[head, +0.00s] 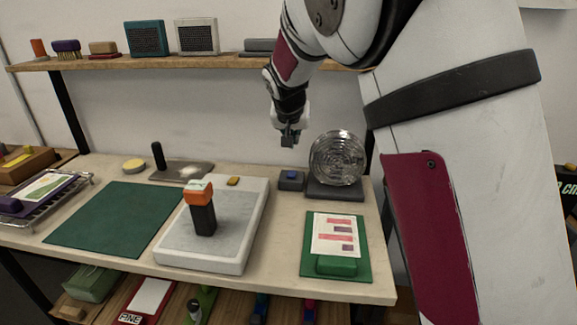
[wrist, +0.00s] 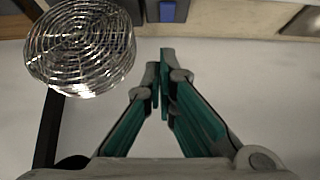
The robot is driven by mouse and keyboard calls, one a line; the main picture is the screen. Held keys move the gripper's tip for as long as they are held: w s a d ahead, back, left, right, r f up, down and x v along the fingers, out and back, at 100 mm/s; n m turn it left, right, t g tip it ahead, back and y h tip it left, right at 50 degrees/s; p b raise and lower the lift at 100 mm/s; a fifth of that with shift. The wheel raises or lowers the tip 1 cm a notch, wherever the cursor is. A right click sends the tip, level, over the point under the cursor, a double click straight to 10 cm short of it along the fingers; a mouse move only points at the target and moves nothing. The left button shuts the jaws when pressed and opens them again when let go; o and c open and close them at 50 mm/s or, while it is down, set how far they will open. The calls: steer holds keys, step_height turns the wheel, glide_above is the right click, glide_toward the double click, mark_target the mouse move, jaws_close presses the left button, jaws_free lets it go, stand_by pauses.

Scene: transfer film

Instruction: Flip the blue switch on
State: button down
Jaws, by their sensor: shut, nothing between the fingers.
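The blue switch (head: 291,174) is a small blue rocker on a dark grey box (head: 291,183) at the back right of the table. In the wrist view the blue switch (wrist: 167,11) shows at the top edge, just beyond the fingertips. My gripper (head: 289,138) hangs in the air above and behind the switch box, apart from it. In the wrist view my gripper's green fingers (wrist: 160,58) meet at the tips, shut and empty. A round fan with a wire cage (head: 337,158) stands right of the switch box; it also shows in the wrist view (wrist: 80,48).
A white-framed slab (head: 245,235) bears a black block with an orange top (head: 201,207). A green clipboard (head: 360,261) lies in front of the fan. A green mat (head: 100,222) lies at left. A wooden shelf (head: 130,60) runs along the wall behind my arm.

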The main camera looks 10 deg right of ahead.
steer(key=shift+w+a+f, duration=0.25)
steer(key=shift+w+f, duration=0.05)
steer(key=shift+w, duration=0.15)
glide_above(294, 173)
steer(key=s, duration=0.2)
steer(key=f, duration=0.7)
steer(key=shift+w+a+f, duration=0.15)
steer(key=shift+a+f, duration=0.05)
steer(key=shift+a, duration=0.1)
step_height(294, 173, down, 2)
steer(key=shift+f, duration=1.2)
steer(key=shift+s+a+f, duration=0.15)
steer(key=shift+s+f, duration=0.15)
steer(key=shift+f, duration=0.3)
steer(key=shift+w+r, duration=0.1)
steer(key=shift+w, duration=0.05)
